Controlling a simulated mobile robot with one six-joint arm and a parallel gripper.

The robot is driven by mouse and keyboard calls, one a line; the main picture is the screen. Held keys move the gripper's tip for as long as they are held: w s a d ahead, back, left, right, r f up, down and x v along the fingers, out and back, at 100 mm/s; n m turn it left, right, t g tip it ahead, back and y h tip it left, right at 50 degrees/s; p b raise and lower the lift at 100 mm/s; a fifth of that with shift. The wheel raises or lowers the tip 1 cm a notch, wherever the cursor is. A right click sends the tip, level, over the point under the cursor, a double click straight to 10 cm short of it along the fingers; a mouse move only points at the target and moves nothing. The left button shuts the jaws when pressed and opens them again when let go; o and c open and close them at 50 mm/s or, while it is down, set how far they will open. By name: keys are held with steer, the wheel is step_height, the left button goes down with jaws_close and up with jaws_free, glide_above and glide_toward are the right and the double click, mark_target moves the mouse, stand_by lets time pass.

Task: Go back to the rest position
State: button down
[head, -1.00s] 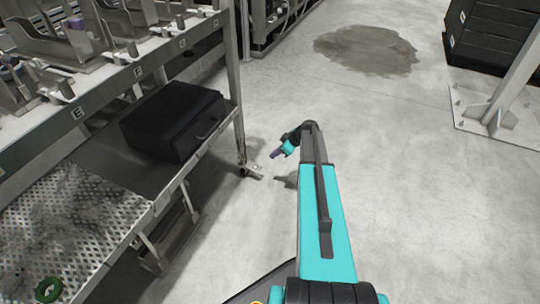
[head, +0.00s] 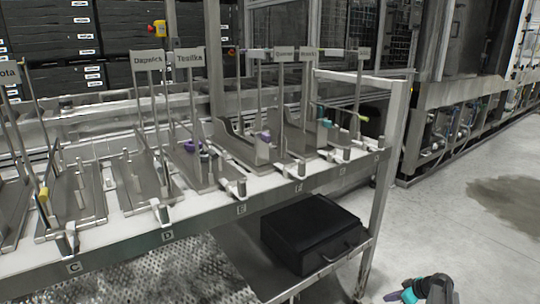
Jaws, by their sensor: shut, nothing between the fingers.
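My gripper (head: 392,296) shows at the bottom edge of the head view, right of the middle, beside a teal and black wrist. It is small there, and its fingers look closed with nothing held. It is over the grey floor, just right of the bench's near right leg, apart from it. The rest of my arm is below the frame.
A long metal bench (head: 205,227) with lettered stations and sign posts spans the left and middle. A black case (head: 312,236) lies on its lower shelf. Machinery (head: 455,120) stands at the back right. The floor (head: 440,225) on the right is clear, with a dark stain.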

steer(key=s+a+r+n+g+y+p, duration=0.1)
steer(key=s+a+g+p, duration=0.15)
steer(key=a+p, duration=0.7)
steer(key=s+a+r+n+g+p, duration=0.15)
steer(key=s+a+p, duration=0.25)
steer(key=a, duration=1.1)
steer(key=s+a+r+g+h+p, duration=0.15)
steer(key=s+a+p, duration=0.25)
steer(key=s, duration=0.4)
steer(key=s+a+r+g+p, duration=0.2)
steer(key=s+a+p, duration=0.25)
steer(key=s, duration=0.25)
steer(key=s+a+r+g+p, duration=0.2)
steer(key=s+a+p, duration=0.25)
steer(key=s, duration=0.35)
steer(key=s+d+r+m+g+h+p, duration=0.1)
steer(key=s+d+r+m+h, duration=0.1)
steer(key=s+m, duration=0.2)
steer(key=s+d+r+m+h, duration=0.1)
steer(key=s+r+m, duration=0.1)
steer(key=s+m, duration=0.3)
steer(key=shift+s+d+r+g+h+p, duration=0.2)
steer(key=shift+s+d+g+h+p, duration=0.2)
steer(key=shift+s, duration=1.5)
steer(key=shift+a+m, duration=0.15)
steer(key=shift+m, duration=0.1)
